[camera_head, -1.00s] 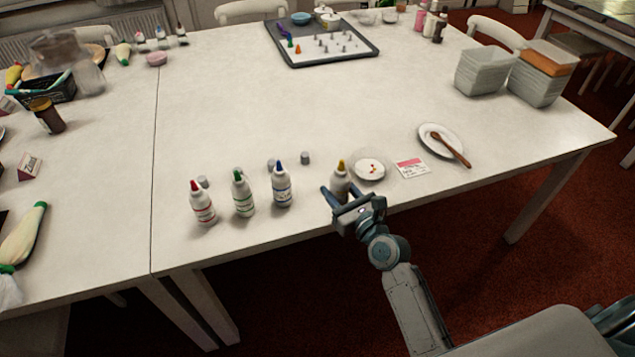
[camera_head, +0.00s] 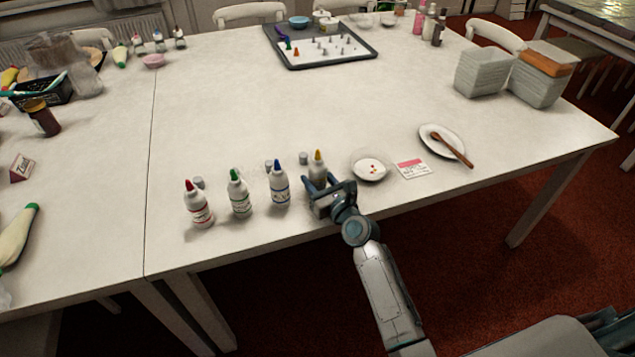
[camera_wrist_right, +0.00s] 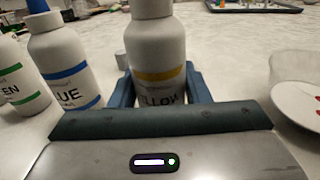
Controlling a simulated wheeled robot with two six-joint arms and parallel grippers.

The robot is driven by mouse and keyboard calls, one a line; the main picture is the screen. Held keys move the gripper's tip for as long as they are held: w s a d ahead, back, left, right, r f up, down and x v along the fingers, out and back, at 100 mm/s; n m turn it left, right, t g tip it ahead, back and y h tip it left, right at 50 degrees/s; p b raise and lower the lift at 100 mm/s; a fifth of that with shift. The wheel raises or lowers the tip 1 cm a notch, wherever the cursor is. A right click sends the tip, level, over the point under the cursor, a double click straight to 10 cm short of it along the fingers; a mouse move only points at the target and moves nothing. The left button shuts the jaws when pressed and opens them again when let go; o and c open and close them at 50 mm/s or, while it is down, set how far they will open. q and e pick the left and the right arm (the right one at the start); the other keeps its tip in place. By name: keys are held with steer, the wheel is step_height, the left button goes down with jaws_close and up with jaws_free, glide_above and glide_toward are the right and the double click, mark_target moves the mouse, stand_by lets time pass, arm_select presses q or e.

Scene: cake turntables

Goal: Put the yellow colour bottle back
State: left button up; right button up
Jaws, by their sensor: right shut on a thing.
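The yellow colour bottle (camera_head: 318,167), white with a yellow tip, stands upright near the table's front edge, at the right end of the row of bottles. In the right wrist view the bottle (camera_wrist_right: 157,45) shows a yellow band and part of its label. My right gripper (camera_head: 316,186) is shut on its lower body, one finger on each side. The blue bottle (camera_head: 279,186) is just left of it, with the green bottle (camera_head: 239,195) and red bottle (camera_head: 198,206) further left. I cannot tell whether the yellow bottle touches the table. My left gripper is not in view.
Small grey caps (camera_head: 303,158) lie behind the bottles. Right of my gripper are a small dish (camera_head: 356,176) with coloured bits, a pink and white card (camera_head: 412,168) and a plate (camera_head: 428,131) with a wooden spoon. The table's middle is clear.

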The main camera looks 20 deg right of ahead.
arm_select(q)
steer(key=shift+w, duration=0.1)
arm_select(e)
steer(key=shift+f, duration=0.1)
steer(key=o, duration=0.7)
steer(key=shift+c, duration=0.2)
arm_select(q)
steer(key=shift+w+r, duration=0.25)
arm_select(e)
steer(key=shift+s+d, duration=0.1)
steer(key=shift+s, duration=0.2)
steer(key=v, duration=1)
steer(key=shift+s+d, duration=0.1)
steer(key=shift+s, duration=0.2)
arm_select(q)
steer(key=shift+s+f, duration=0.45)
arm_select(e)
steer(key=shift+s+d, duration=0.1)
steer(key=shift+s, duration=0.25)
